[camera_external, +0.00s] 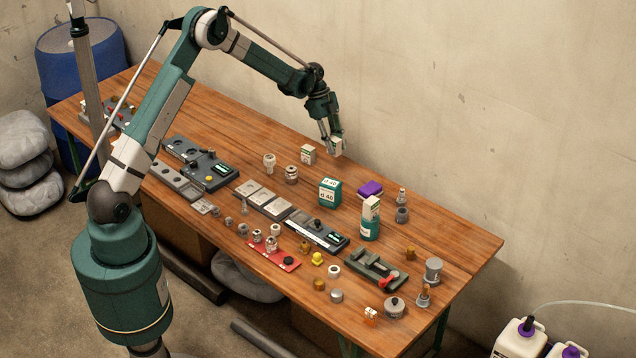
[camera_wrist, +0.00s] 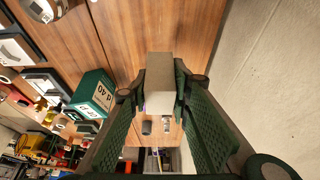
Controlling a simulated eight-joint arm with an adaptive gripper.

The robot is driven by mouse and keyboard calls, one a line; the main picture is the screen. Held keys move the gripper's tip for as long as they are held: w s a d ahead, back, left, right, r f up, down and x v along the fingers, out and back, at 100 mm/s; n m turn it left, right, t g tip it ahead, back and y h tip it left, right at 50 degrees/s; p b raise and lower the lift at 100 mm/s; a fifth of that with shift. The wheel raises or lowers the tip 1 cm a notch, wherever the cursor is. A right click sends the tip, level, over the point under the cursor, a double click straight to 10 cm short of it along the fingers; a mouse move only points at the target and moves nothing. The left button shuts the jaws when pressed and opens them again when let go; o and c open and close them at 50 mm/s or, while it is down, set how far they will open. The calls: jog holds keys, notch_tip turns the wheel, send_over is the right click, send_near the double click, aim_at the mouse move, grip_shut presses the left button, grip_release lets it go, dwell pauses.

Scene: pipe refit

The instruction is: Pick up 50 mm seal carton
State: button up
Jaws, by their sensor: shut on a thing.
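My gripper (camera_external: 337,140) is above the far side of the table, near the wall. Its fingers are shut on a small pale carton (camera_external: 338,147), held in the air. In the wrist view the carton (camera_wrist: 162,68) sits between the two fingertips (camera_wrist: 160,98), with a plain beige face showing. I cannot read its size there. A similar small white carton (camera_external: 308,154) stands on the table to the left of the gripper. A larger green and white carton marked "d 40" (camera_external: 329,191) stands nearer; it also shows in the wrist view (camera_wrist: 93,95).
Metal fittings (camera_external: 291,174), dark trays and a red plate (camera_external: 274,254) crowd the table's middle and front. The wooden table (camera_external: 262,128) is bare along its back edge.

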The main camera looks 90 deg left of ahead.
jog(key=shift+r, duration=0.6)
jog(key=shift+d, duration=0.1)
